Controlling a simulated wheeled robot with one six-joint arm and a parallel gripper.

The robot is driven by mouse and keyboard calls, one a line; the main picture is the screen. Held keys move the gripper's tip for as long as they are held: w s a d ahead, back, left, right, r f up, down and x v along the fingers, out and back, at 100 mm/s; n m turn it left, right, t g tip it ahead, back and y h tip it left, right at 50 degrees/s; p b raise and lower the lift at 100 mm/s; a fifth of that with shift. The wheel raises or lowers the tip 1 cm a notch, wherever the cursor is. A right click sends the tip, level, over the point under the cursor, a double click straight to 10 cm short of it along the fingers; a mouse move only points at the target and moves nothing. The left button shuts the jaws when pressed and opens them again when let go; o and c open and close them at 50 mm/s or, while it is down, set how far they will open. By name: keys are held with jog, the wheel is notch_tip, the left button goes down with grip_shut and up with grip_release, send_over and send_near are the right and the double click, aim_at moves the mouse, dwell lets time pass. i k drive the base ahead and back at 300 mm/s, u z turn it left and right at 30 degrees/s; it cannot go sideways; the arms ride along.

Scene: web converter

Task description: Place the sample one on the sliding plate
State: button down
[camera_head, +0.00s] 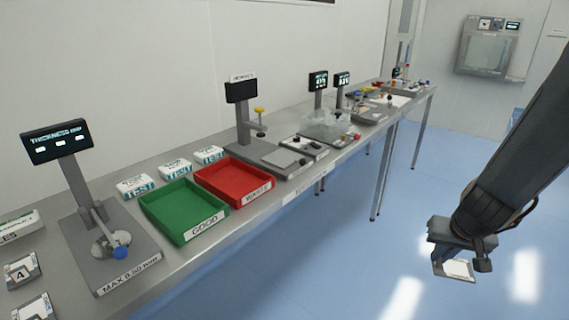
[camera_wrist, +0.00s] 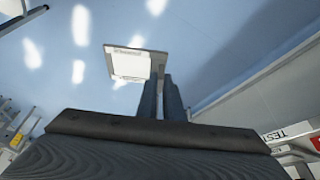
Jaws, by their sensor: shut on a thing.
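My gripper (camera_head: 456,250) is at the right, above the blue floor and away from the bench. It is shut on a flat whitish sample with a grey frame (camera_head: 458,268). In the wrist view the fingers (camera_wrist: 166,82) grip this sample (camera_wrist: 130,64) at one edge. No number can be read on it, so I cannot tell if it is sample one. Another flat sample (camera_head: 20,271) marked 4 lies at the bench's lower left. A station with a flat grey base (camera_head: 268,156) stands mid-bench; I cannot tell which part is the sliding plate.
The long grey bench (camera_head: 205,254) runs along the wall. It carries a thickness gauge (camera_head: 120,270), a green GOOD tray (camera_head: 163,217), a red tray (camera_head: 236,196) and white TEST boxes (camera_head: 135,184). More instruments with displays (camera_head: 318,81) crowd the far end. The floor between bench and gripper is clear.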

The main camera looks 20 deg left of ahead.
aim_at(283, 158)
jog(key=u, duration=1)
